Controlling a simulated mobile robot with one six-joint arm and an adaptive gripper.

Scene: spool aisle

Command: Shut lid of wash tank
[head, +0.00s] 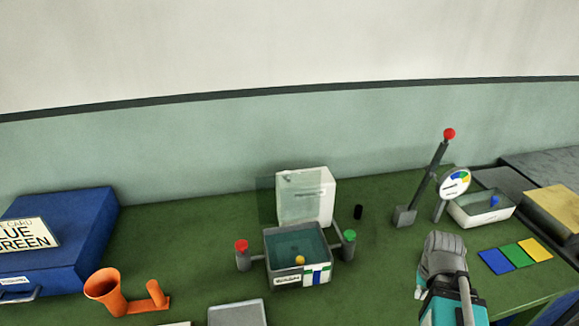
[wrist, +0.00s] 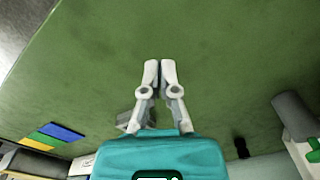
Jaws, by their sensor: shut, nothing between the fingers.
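The wash tank (head: 268,262) is a grey-white open-topped box with teal inside, at the middle of the green table in the head view. A yellow ball (head: 299,260) shows inside it. Its clear greenish lid (head: 290,205) stands up at the back edge, open, in front of a white box (head: 328,190). My gripper (wrist: 160,68) is shut and empty over bare green table in the wrist view. In the head view my teal and grey arm end is well right of the tank; the fingertips cannot be made out there.
Posts with a red cap (head: 241,245) and a green cap (head: 349,236) flank the tank. A red-knobbed lever (head: 428,180), gauge (head: 455,183), white tray (head: 482,216) and colour cards (head: 515,257) are right. An orange holder (head: 103,290) and blue case (head: 60,230) are left.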

